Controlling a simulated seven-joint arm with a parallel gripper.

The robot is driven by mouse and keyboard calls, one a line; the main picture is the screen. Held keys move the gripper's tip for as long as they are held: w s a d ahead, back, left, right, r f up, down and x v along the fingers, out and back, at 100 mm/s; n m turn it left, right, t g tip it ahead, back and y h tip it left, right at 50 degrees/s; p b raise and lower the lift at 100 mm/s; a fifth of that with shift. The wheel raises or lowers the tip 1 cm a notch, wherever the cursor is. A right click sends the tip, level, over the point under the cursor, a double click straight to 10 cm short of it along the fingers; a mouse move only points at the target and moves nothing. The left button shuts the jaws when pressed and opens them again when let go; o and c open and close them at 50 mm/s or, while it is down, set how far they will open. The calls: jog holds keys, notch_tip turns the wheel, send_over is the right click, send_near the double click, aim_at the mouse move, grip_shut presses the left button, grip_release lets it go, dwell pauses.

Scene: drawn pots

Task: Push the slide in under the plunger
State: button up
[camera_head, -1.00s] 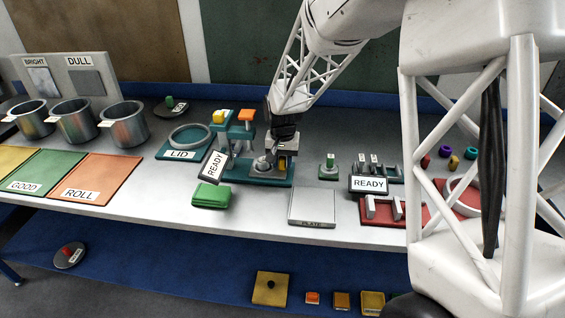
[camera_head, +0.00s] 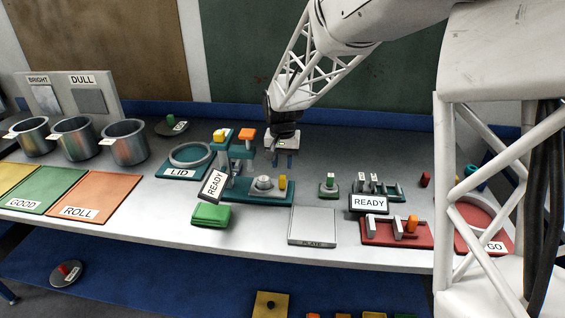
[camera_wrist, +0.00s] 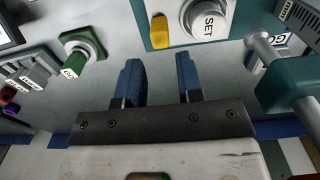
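The teal press stand (camera_head: 236,155) has an orange-topped part (camera_head: 247,134) and a yellow block (camera_head: 219,135) on top. Its teal base runs right. On the base sits the grey slide (camera_head: 263,187) with a round grey piece and an upright yellow peg (camera_head: 282,182). The slide is right of the stand. I cannot make out the plunger's lower end. In the wrist view the round piece (camera_wrist: 208,20) reads SET, beside the yellow peg (camera_wrist: 158,32). My gripper (camera_head: 283,162) is open and empty behind and above the slide; its blue fingers (camera_wrist: 160,80) are apart, touching nothing.
The LID ring (camera_head: 191,155) is left.

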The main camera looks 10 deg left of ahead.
jog(key=shift+d, duration=0.15)
jog(key=c, duration=0.5)
jog(key=shift+s+d+f+m+g+y, duration=0.15)
jog(key=shift+d+m+g+y, duration=0.15)
jog(key=shift+d+m, duration=0.4)
grip_shut()
jog(key=d+r+m+y, duration=0.2)
jog(key=d+m+y, duration=0.6)
jog(key=d+m, duration=0.5)
jog(key=shift+w+d+m+y, duration=0.15)
jog(key=shift+w+m+y, duration=0.2)
jog(key=shift+m, duration=1.45)
jog(key=shift+s, duration=0.15)
